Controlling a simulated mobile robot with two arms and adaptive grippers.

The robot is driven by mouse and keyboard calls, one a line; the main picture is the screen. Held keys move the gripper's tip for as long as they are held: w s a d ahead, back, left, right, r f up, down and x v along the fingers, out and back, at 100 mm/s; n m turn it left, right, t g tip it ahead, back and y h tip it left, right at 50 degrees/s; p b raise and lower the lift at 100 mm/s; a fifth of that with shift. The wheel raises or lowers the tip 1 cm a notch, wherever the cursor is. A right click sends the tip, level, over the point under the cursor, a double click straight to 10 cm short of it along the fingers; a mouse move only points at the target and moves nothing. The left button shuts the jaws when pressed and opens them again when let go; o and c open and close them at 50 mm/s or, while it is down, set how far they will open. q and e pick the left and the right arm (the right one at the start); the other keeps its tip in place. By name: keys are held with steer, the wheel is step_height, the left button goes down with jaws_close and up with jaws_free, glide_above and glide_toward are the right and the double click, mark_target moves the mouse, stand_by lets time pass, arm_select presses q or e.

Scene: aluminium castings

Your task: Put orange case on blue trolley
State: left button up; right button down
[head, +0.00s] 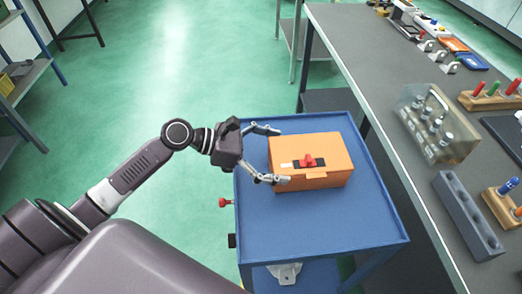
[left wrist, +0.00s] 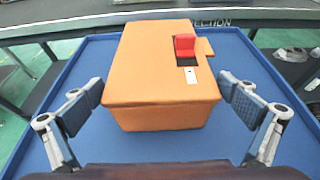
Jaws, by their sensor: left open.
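The orange case (head: 318,178) rests upright on the top of the blue trolley (head: 300,228), toward its far half. It has a red catch on a black plate on its top. In the left wrist view the case (left wrist: 150,95) stands between my open fingers, with a gap on both sides, and the blue trolley top (left wrist: 225,160) shows around it. My left gripper (head: 276,155) is open at the case's left end, one finger to the far side and one to the near side. My right gripper is not in view.
A long grey workbench (head: 395,115) runs along the trolley's right side. It carries a clear box of metal parts (head: 437,125), a grey block with holes (head: 467,215) and wooden tool racks (head: 493,95). Green floor (head: 165,90) is open on the left.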

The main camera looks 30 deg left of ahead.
arm_select(q)
steer(key=v, duration=0.7)
steer(key=shift+a, duration=0.2)
steer(key=shift+s, duration=0.1)
